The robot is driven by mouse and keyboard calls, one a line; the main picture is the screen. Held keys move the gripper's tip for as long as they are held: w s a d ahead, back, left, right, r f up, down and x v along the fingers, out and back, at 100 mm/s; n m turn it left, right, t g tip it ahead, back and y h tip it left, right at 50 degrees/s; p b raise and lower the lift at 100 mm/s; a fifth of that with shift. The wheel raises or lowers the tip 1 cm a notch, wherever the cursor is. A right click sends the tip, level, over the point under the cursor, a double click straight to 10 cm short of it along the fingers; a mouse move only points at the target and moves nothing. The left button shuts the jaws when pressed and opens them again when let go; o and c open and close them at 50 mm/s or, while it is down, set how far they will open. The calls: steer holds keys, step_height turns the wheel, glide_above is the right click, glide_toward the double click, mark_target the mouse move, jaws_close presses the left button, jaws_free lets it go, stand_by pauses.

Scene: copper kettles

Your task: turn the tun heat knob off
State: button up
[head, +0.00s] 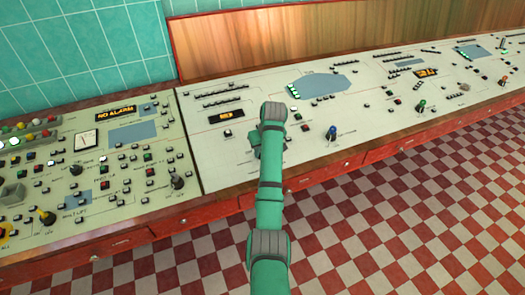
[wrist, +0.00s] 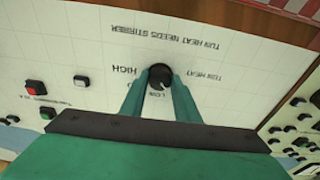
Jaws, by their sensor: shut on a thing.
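The tun heat knob (wrist: 160,74) is a round black knob on the white panel, in the upper middle of the wrist view. The labels TUN HEAT, HIGH and LOW are printed around it, upside down in this view. A pale mark shows on the knob's lower side, towards LOW; its exact setting is hard to read. My gripper (wrist: 160,83) is shut on the knob, one green finger on each side. In the head view my green arm reaches over the panel and hides the knob and fingertips.
Small buttons, including a red one (wrist: 46,113), lie left of the knob in the wrist view. In the head view, a blue lever (head: 331,132) stands right of my arm. A second panel with a NO ALARM display (head: 116,113) is at left. The checkered floor (head: 420,220) is clear.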

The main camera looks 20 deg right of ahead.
steer(key=o, duration=1)
steer(key=shift+o, duration=0.2)
steer(key=shift+r, duration=0.15)
steer(key=v, duration=1)
steer(key=shift+r, duration=0.25)
steer(key=shift+s, duration=0.15)
